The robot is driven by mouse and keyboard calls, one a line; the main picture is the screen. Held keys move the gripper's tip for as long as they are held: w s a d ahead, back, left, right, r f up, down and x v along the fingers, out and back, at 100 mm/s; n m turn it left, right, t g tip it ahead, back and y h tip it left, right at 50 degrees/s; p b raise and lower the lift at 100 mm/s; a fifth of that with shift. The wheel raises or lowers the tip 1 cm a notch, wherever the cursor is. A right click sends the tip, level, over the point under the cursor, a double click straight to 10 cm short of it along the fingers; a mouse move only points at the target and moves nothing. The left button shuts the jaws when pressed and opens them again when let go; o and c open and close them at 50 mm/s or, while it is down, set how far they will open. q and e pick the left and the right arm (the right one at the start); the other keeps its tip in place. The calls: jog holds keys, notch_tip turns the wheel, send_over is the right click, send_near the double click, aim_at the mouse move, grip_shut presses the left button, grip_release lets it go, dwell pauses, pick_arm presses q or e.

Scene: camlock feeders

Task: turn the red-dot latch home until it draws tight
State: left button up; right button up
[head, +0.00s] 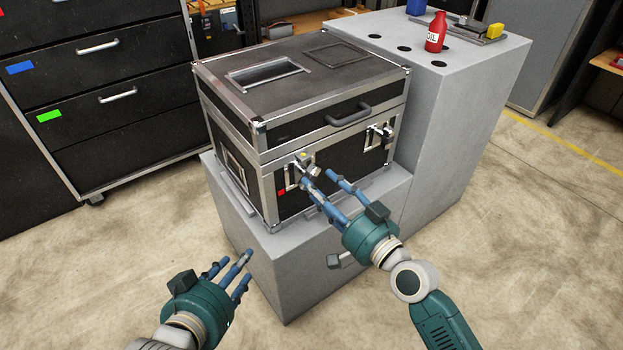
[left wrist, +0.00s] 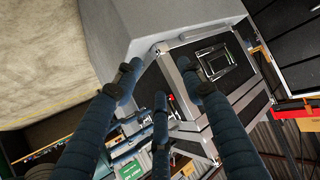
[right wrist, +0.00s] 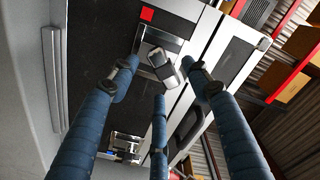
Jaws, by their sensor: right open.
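My left gripper (head: 230,264) is open and empty, low at the front left of the plinth.
A second latch (head: 380,135) is on the right of the case front, and a carry handle (head: 349,114) is on the lid. The case stands on a grey plinth (head: 290,270). A red oil bottle (head: 436,32) stands on the taller block behind. Drawers (head: 100,85) are at left.

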aim_at(314, 181)
pick_arm(q)
jog(key=shift+w+d+r+t+h, duration=0.2)
jog(key=shift+w+r+t, duration=0.2)
jog(key=shift+r, duration=0.25)
jog(key=shift+w+d+r+t+h, duration=0.1)
jog(key=shift+w+d+r+t, duration=0.1)
jog(key=shift+w+r+t, duration=0.3)
pick_arm(e)
jog(key=shift+x, duration=2.25)
pick_arm(q)
jog(key=shift+s, duration=0.1)
pick_arm(e)
jog(key=shift+c, duration=0.2)
jog(key=c, duration=1.1)
